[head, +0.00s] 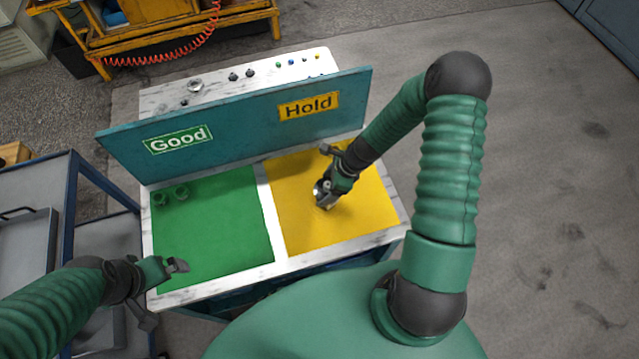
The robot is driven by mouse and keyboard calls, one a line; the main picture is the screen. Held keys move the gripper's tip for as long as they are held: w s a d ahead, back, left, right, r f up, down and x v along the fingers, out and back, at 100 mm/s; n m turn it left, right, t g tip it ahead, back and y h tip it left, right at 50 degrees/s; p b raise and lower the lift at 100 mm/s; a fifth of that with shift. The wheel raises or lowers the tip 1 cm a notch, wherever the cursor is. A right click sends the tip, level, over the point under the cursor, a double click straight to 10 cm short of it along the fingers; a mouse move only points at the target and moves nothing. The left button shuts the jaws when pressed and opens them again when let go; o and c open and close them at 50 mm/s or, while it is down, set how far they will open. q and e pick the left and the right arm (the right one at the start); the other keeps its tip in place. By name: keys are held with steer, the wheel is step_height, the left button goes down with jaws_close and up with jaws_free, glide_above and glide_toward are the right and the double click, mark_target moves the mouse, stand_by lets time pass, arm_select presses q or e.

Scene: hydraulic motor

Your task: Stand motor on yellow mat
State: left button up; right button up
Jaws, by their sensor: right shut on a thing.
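The yellow mat (365,208) lies on the right half of the worktop, below the "Hold" label. My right gripper (325,196) is low over the middle of this mat, shut on the motor (320,188). Only a small grey metallic part of the motor shows; my gripper hides much of the rest. I cannot tell whether it touches the mat or how upright it is. My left gripper (178,266) is over the front left part of the green mat, apart from the motor. Its jaws are too small to read.
A teal board (235,125) with "Good" and "Hold" labels stands behind both mats. Small parts lie on the white strip behind it. A blue-framed cart (72,200) stands at left.

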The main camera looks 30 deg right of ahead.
steer(key=shift+a+f, duration=0.3)
steer(key=shift+f, duration=0.25)
steer(key=shift+w+a+f, duration=0.1)
steer(key=shift+a+f, duration=0.05)
steer(key=shift+f, duration=0.2)
steer(key=shift+w+a+f, duration=0.15)
steer(key=shift+w, duration=0.05)
steer(key=o, duration=1.7)
steer(key=shift+s+f, duration=0.1)
steer(key=o, duration=0.4)
steer(key=shift+s+d, duration=0.2)
steer(key=shift+d, duration=0.2)
arm_select(q)
steer(key=shift+a+r, duration=0.2)
steer(key=shift+a, duration=0.1)
arm_select(e)
steer(key=shift+w+a, duration=0.1)
